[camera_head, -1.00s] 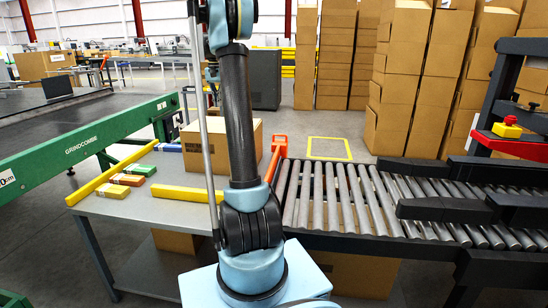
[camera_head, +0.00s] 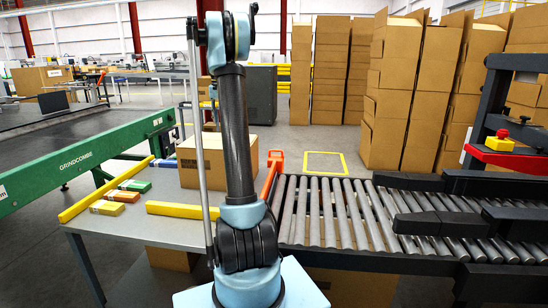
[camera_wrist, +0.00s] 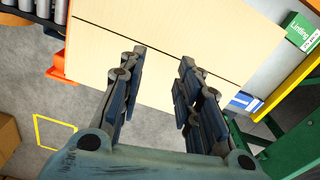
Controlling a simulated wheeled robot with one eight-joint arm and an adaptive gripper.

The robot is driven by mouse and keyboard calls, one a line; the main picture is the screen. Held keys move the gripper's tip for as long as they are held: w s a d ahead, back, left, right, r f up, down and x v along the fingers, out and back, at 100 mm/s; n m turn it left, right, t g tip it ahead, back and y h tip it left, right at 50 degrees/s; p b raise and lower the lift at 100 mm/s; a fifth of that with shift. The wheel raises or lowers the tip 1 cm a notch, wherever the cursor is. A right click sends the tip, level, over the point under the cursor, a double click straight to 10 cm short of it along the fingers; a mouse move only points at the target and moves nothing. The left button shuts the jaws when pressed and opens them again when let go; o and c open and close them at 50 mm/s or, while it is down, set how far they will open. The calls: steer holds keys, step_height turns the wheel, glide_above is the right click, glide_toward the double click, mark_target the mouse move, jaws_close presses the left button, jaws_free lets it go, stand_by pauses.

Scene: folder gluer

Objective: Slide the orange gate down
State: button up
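The orange gate (camera_head: 271,175) stands at the left end of the roller conveyor, between the rollers and the table, with an upright top end. In the wrist view part of the orange gate (camera_wrist: 59,68) shows at the left, beside the rollers. My gripper (camera_wrist: 163,57) is open and empty, its two dark fingers apart over the top of a cardboard box (camera_wrist: 190,40). The gate lies off to the left of the fingers, not between them. In the head view my arm covers part of the box (camera_head: 190,165), and the fingers cannot be made out clearly.
The roller conveyor (camera_head: 335,210) runs right, with black guides (camera_head: 450,182) over it. The grey table (camera_head: 150,225) carries yellow bars (camera_head: 105,190) and small coloured packs (camera_head: 130,186). A green machine frame (camera_head: 85,160) is at left. Box stacks (camera_head: 400,90) stand behind.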

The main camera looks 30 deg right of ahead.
steer(key=w+d+f+n+t, duration=0.15)
steer(key=d+n, duration=0.35)
steer(key=d, duration=0.6)
steer(key=w+d+f+n+h, duration=0.1)
steer(key=w+d+f+n, duration=0.15)
steer(key=d+n, duration=0.55)
steer(key=w+d+f+n, duration=0.1)
steer(key=d+f+n, duration=0.15)
steer(key=d, duration=1.05)
steer(key=w+f, duration=0.1)
steer(key=f, duration=0.4)
steer(key=w+d+f, duration=0.1)
steer(key=f, duration=0.5)
steer(key=w+f, duration=0.1)
steer(key=f, duration=0.4)
steer(key=shift+d+f, duration=0.35)
steer(key=shift+f, duration=0.05)
steer(key=shift+c, duration=0.5)
steer(key=shift+n, duration=0.25)
jaws_close()
